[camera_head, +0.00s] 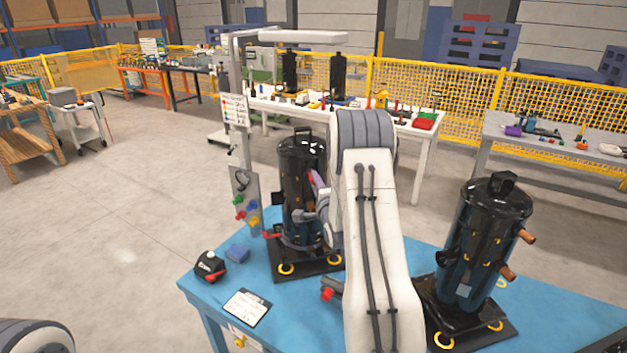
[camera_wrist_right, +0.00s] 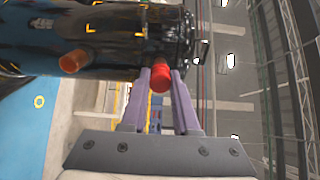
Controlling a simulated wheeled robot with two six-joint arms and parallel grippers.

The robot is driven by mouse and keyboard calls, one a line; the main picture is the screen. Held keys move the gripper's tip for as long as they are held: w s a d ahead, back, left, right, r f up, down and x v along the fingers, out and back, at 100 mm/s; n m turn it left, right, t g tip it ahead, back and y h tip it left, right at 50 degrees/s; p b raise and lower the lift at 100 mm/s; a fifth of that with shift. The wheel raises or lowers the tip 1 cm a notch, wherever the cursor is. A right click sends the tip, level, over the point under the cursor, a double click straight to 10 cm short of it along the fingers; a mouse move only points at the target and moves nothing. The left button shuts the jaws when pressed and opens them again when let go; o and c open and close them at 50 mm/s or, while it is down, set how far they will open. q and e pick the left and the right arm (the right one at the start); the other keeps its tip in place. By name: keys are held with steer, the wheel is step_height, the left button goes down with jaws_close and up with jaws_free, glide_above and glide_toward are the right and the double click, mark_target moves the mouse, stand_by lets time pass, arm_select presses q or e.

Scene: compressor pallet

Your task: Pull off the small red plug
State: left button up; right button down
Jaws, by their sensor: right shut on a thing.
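The small red plug (camera_wrist_right: 160,76) sits between the two purple fingers of my right gripper (camera_wrist_right: 160,84) in the right wrist view. The plug is against the side of a black compressor (camera_wrist_right: 115,42), near its top end; I cannot tell whether it is still fully seated. In the head view this compressor (camera_head: 300,165) stands upright on the left of the blue table. My right gripper (camera_head: 317,190) is at its right side, shut on the plug and partly hidden by my arm. My left gripper is out of view; only part of my left arm shows at bottom left.
A second black compressor (camera_head: 485,240) with copper stubs stands on the right of the blue table (camera_head: 560,310). A grey post with a tool panel (camera_head: 245,200) stands behind.

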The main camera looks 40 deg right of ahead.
steer(key=shift+s, duration=0.1)
stand_by(0.4)
steer(key=shift+b+v, duration=0.5)
steer(key=shift+v, duration=2.45)
